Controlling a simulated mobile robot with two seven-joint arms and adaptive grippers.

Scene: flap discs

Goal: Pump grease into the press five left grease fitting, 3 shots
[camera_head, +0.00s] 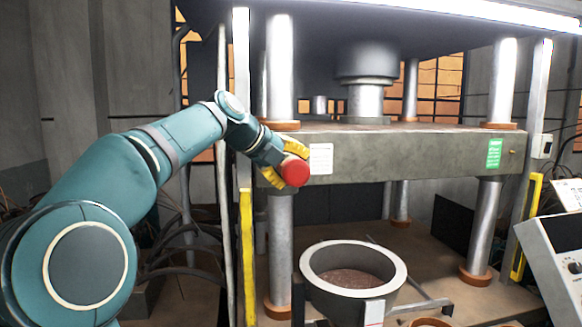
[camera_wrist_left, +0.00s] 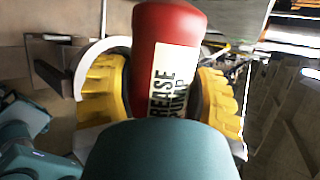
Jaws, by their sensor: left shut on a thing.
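My left gripper (camera_head: 284,162) has yellow ridged fingers shut on the red grease pump (camera_head: 295,172). The pump's round red end faces the head camera, in front of the left end of the press's grey crossbeam (camera_head: 410,155). In the left wrist view the red grease pump (camera_wrist_left: 168,40), with a white "GREASE PUMP" label, stands between the yellow fingers of the left gripper (camera_wrist_left: 165,90). I cannot make out a left grease fitting; the gripper and pump cover part of that end of the beam. A small brass-coloured spot (camera_head: 512,152) shows at the beam's right end. My right gripper is not in view.
Steel columns (camera_head: 281,225) and a yellow guard strip (camera_head: 248,255) stand near my left arm. A round pot (camera_head: 353,285) with a pale rim sits below the beam. A grey control console (camera_head: 552,255) is at the right. A white label (camera_head: 320,158) is beside the pump.

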